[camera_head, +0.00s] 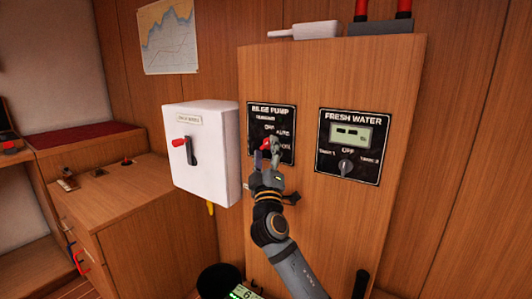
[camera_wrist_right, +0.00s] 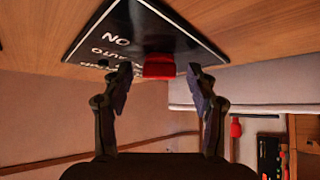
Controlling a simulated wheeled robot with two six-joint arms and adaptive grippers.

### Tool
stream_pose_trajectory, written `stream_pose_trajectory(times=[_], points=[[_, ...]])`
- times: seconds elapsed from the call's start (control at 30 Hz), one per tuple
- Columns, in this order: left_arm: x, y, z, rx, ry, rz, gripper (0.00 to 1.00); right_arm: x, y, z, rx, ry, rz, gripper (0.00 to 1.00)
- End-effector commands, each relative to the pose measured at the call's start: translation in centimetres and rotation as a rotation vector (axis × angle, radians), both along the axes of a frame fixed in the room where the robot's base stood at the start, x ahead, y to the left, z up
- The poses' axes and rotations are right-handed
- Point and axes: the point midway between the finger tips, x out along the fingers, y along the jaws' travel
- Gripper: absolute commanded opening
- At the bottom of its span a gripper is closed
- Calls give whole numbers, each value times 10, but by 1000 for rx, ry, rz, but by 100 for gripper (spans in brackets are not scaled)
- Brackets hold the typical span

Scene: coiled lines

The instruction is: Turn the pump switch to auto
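The black bilge pump panel (camera_head: 284,111) is on the wooden cabinet front; it also shows at the top of the wrist view (camera_wrist_right: 150,28). Its red switch knob (camera_wrist_right: 159,66) sits between my right gripper's fingers in the wrist view. In the head view a little red (camera_head: 265,144) shows at the gripper's tips. My right gripper (camera_head: 268,153) is at the panel's lower part, fingers open on either side of the knob (camera_wrist_right: 161,82) with a gap on each side. The knob's pointing direction is hidden. My left gripper is out of view.
The fresh water panel (camera_head: 365,133), with its own knob (camera_head: 346,167), is just right. A white box (camera_head: 205,165) with a red-tipped lever (camera_head: 185,147) juts out left. A wooden counter (camera_head: 130,190) is farther left. A dark bin (camera_head: 214,282) stands below.

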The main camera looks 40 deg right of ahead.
Motion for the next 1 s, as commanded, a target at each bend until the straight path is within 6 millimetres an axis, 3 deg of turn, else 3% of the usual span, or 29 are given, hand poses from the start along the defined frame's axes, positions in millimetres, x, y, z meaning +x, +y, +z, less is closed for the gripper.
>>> stream_pose_trajectory(times=[0.27,0.7,1.0], points=[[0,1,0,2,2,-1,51,-5,4,-4,0,1,2,58],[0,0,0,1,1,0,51,-75,47,-53,7,3,0,58],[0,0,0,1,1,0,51,-89,56,-60,0,0,0,58]])
